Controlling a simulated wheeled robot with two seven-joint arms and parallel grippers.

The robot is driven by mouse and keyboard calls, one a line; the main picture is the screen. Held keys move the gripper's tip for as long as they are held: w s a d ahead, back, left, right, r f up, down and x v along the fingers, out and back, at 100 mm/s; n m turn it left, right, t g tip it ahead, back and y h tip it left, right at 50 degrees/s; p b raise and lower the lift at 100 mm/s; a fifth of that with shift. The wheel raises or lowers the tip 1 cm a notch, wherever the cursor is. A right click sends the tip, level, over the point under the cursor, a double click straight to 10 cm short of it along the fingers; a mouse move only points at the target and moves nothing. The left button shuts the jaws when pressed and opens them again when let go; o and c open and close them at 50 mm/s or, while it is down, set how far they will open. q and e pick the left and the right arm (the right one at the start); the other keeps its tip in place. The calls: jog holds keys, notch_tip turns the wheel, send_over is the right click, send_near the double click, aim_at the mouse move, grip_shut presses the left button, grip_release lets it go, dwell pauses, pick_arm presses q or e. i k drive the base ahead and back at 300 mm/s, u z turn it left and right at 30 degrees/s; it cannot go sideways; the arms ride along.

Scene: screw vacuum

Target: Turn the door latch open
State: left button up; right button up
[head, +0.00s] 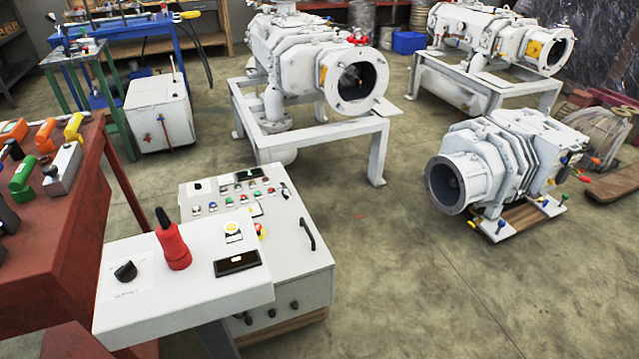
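A white control cabinet (290,250) with a sloping panel stands at the lower centre. A black bar handle (308,234) is on the right side of its panel. A small black fitting (285,190) sits near the panel's upper right. I cannot tell which part, if any, is the door latch, or whether a door is open. A white console (200,295) in front of the cabinet carries a red lever with a black top (174,246) and a black rotary knob (125,271). Neither of my grippers is in view.
A red table (75,225) with coloured tools stands at the left. A white box (160,112) stands behind it. The floor right of the cabinet is clear.

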aim_at(282, 186)
jog(key=z, duration=1.05)
jog(key=i, duration=3.05)
jog(key=u, duration=3.7)
jog(key=i, duration=0.5)
jog(key=u, duration=0.15)
